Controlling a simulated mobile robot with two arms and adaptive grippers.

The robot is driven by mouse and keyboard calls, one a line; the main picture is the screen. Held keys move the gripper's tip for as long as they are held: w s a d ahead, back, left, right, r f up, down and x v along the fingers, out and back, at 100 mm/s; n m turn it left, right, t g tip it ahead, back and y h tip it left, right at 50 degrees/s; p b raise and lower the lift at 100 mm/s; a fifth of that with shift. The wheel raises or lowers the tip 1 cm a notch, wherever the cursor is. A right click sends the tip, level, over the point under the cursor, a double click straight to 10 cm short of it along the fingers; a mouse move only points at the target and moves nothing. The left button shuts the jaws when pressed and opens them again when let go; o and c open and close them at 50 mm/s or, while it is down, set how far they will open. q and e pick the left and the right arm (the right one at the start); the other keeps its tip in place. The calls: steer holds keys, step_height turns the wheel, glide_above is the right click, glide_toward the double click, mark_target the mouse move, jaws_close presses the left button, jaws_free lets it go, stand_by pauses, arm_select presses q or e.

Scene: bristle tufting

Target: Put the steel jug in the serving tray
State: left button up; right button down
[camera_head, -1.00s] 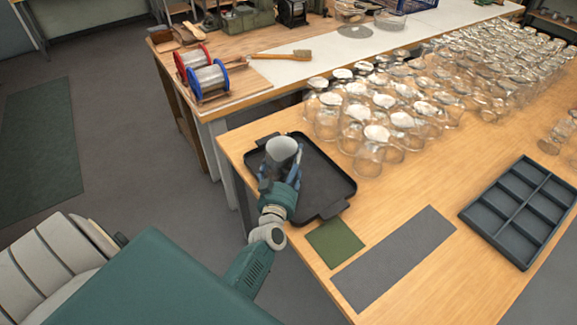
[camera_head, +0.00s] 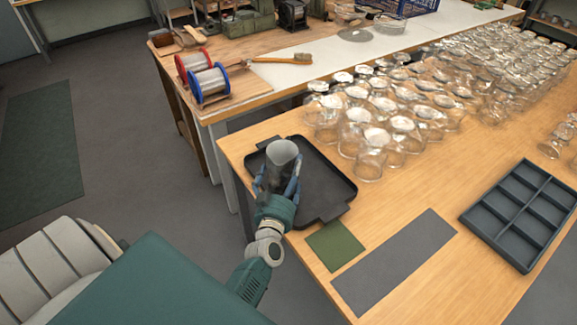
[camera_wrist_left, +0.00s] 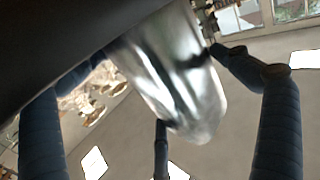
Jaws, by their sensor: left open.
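The steel jug (camera_head: 282,153) is at the left part of the dark serving tray (camera_head: 326,184), mouth up. Its lower part and base are hidden behind my gripper, so I cannot tell whether it rests fully on the tray. My left gripper (camera_head: 278,184) is open, with its blue fingers on either side of the jug's lower body. In the left wrist view the shiny jug (camera_wrist_left: 180,85) lies between the spread dark fingers; gaps show beside the outer fingers, and contact with the others is unclear. My right gripper is not in view.
Many clear glass jars (camera_head: 405,125) crowd the table behind and right of the tray. A green mat (camera_head: 335,244), a grey mat (camera_head: 395,262) and a compartment tray (camera_head: 522,215) lie to the front and right. Bare wood (camera_head: 420,185) lies between them and the jars.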

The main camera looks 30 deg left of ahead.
arm_select(q)
steer(key=v, duration=0.4)
steer(key=shift+s, duration=0.15)
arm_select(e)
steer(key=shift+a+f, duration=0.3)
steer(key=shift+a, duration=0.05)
